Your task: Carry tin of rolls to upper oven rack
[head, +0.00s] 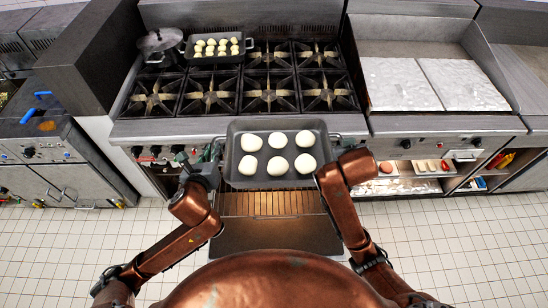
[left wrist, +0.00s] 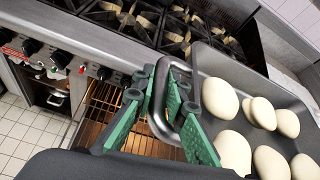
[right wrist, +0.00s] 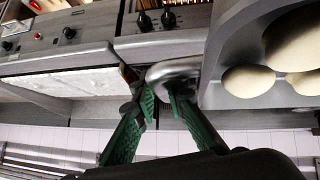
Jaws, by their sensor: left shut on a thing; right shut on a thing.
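A dark grey tin of rolls (head: 277,184) with several pale dough rolls hangs level before the stove front, above the open oven. My left gripper (head: 212,153) is shut on its left handle; the green fingers (left wrist: 168,100) close around the metal loop in the left wrist view. My right gripper is shut on the right handle, seen in the right wrist view (right wrist: 162,88); in the head view the arm mostly hides it. An oven rack (head: 270,204) with warm-lit bars shows below the tin. I cannot tell whether a second rack lies under it.
The oven door (head: 275,238) is folded down in front of me. Above is the burner top (head: 210,92), with a lidded pot (head: 160,42) and a second dark tray (head: 219,57) of small dough balls. A griddle (head: 435,84) stands at right. Tiled floor is free both sides.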

